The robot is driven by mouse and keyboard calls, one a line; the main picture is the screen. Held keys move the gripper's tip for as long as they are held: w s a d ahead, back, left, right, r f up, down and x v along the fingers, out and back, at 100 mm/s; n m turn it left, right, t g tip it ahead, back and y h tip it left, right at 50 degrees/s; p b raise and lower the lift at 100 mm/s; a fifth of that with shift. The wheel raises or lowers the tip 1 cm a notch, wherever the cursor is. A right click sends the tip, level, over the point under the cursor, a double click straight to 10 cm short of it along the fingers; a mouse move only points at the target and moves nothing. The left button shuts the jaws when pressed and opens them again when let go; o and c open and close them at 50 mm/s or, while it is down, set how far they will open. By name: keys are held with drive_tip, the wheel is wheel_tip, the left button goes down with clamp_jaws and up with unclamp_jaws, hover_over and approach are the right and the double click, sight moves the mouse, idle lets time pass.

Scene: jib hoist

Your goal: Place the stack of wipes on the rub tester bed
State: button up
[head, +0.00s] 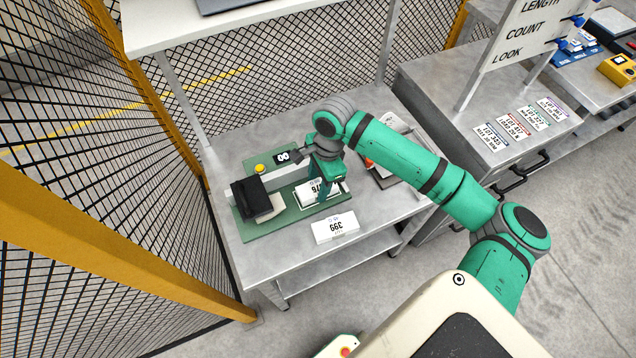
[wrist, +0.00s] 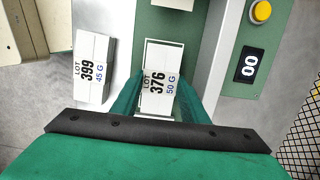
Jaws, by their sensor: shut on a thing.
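A white stack of wipes labelled LOT 376, 50 G (wrist: 159,88) is between the green fingers of my gripper (wrist: 160,100). In the head view the gripper (head: 325,180) points down and is shut on this stack (head: 312,194). The stack is over the white-outlined bed area of the green rub tester (head: 262,231), which also shows in the wrist view (wrist: 198,30). I cannot tell whether it touches the bed. The fingers and arm hide part of it. A second white stack labelled LOT 399, 45 G (head: 335,228) lies on the bench beside the tester.
The tester carries a black block (head: 249,197), a yellow button (head: 260,168) and a display reading 00 (head: 283,157). A tray (head: 385,172) lies behind my arm on the grey bench (head: 237,149). Mesh fencing (head: 150,240) stands close on the left. An upper shelf (head: 180,28) overhangs the back.

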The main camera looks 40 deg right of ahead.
drive_tip(key=o, duration=1.1)
drive_tip(key=shift+f, duration=0.15)
drive_tip(key=r, duration=0.4)
drive_tip(key=d+r, duration=0.1)
drive_tip(key=r, duration=0.7)
drive_tip(key=shift+s+d+r, duration=0.15)
drive_tip(key=shift+s+d, duration=0.05)
drive_tip(key=shift+d, duration=0.15)
